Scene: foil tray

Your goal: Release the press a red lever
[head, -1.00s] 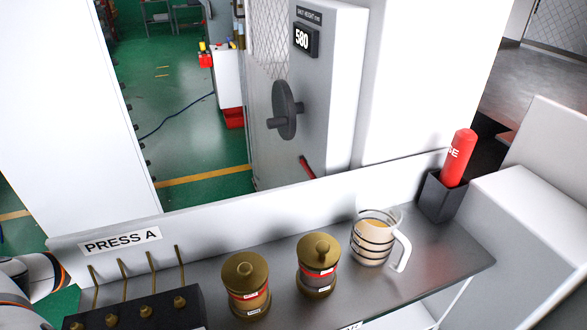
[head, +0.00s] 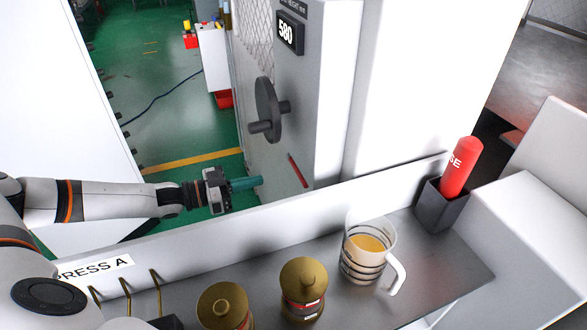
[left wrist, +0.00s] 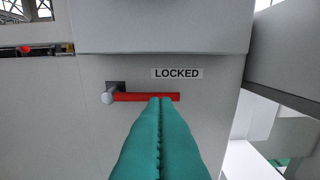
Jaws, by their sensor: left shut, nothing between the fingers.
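The red lever (head: 298,171) is a thin bar on the side of the grey press, below the black handwheel (head: 267,108). In the left wrist view the red lever (left wrist: 145,97) lies level, with a metal pivot at its left end and a LOCKED label (left wrist: 177,73) above it. My left gripper (head: 260,181) is shut and empty, to the left of the lever in the head view. In the left wrist view its teal fingertips (left wrist: 160,100) overlap the lever's right part; I cannot tell whether they touch it. My right gripper is not in view.
The shelf's raised white back panel (head: 330,195) runs below the gripper and lever.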

